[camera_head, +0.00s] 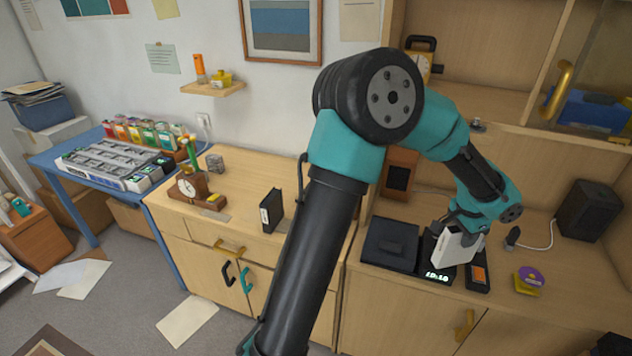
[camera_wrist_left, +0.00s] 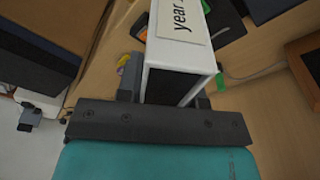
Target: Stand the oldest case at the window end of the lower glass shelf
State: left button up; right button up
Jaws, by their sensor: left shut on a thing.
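My left gripper (camera_head: 463,228) is shut on a white case (camera_head: 452,250), holding it tilted over the right-hand counter, close to a black device with a lit display (camera_head: 437,276). In the left wrist view the white case (camera_wrist_left: 178,58) sits between the fingers of the left gripper (camera_wrist_left: 165,92). It has a dark inside or end face and a label (camera_wrist_left: 183,20) reading "year"; the rest of the label is cut off. A black case (camera_head: 271,210) with a white label stands upright on the middle counter. I cannot make out a window or a lower glass shelf for certain. My right gripper is not in view.
A flat black box (camera_head: 390,246), an orange-screened device (camera_head: 479,275), a purple and yellow stack (camera_head: 528,280) and a black speaker (camera_head: 588,210) crowd the right counter. A cabinet with a gold handle (camera_head: 559,90) and a blue box (camera_head: 592,110) is above.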

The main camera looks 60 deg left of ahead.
pick_arm(q)
jog(key=s+a+r+m, duration=0.1)
jog(key=s+a+r, duration=0.5)
jog(key=a, duration=0.4)
jog(key=s+a+r+m, duration=0.1)
jog(key=s+a+r, duration=0.3)
jog(key=a+r, duration=0.6)
jog(key=s+a+r+m, duration=0.1)
jog(key=s+a+r, duration=0.45)
jog(key=a, duration=0.55)
jog(key=w+a+f+n+y, duration=0.1)
jog(key=a+f+n, duration=0.4)
jog(key=a, duration=0.5)
jog(key=w+a+f+n, duration=0.1)
jog(key=a+f+n, duration=0.1)
jog(key=a+n, duration=0.6)
jog(key=s+a+f+n, duration=0.3)
jog(key=a+f+n, duration=0.2)
jog(key=a+f, duration=0.3)
jog(key=s+a+f+n+g+y, duration=0.1)
jog(key=s+a+f+n, duration=0.3)
jog(key=a+f, duration=0.5)
jog(key=shift+a+n, duration=0.8)
jog(key=shift+f, duration=2.5)
